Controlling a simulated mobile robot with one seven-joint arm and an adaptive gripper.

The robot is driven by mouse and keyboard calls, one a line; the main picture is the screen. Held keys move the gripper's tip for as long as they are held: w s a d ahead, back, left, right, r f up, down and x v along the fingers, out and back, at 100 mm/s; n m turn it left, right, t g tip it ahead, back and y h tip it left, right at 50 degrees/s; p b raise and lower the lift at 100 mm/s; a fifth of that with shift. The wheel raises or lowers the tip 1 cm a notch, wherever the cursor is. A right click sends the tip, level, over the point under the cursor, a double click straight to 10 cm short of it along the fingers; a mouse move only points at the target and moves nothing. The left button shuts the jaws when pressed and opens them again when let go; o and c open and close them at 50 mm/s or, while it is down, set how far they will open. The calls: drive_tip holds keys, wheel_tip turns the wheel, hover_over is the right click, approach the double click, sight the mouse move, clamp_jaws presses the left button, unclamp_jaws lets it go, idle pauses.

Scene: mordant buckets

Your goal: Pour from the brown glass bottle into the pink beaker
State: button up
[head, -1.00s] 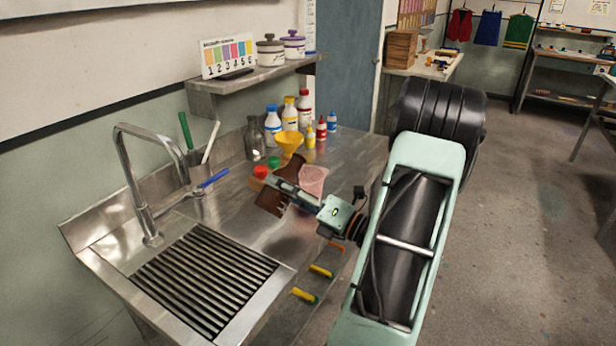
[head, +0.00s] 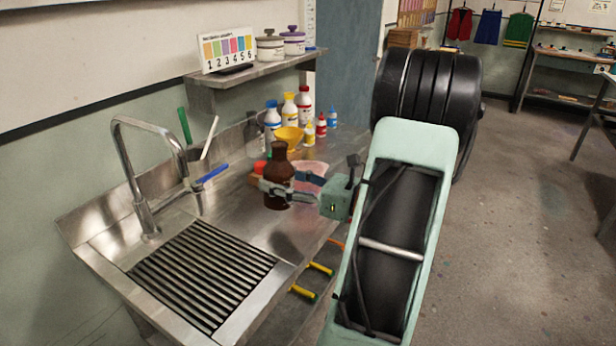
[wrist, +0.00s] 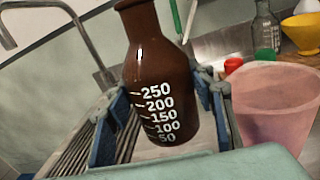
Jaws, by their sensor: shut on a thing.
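The brown glass bottle (head: 279,172) stands nearly upright in my gripper (head: 292,187), which is shut around its body. In the wrist view the bottle (wrist: 160,75) shows white volume marks and sits between the two blue fingers (wrist: 160,112). The head view does not make clear whether its base touches the steel counter. The pink beaker (head: 313,168) stands just right of the bottle, partly hidden behind my gripper. In the wrist view the beaker (wrist: 276,100) is open at the top and close to the right finger. Its contents cannot be seen.
A sink with a slatted drainer (head: 200,270) and a tall tap (head: 150,150) lie to the left. Behind the bottle are a yellow funnel (head: 290,137), a red cap (head: 260,167) and several small bottles. Bare counter (head: 235,205) lies left of the bottle.

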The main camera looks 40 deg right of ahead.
sight(286, 159)
drive_tip(key=shift+n, duration=0.5)
drive_tip(key=shift+r, duration=0.2)
wheel_tip(286, 159, up, 6)
drive_tip(key=p, duration=0.5)
drive_tip(key=shift+f, duration=0.2)
drive_tip(key=shift+s, duration=0.1)
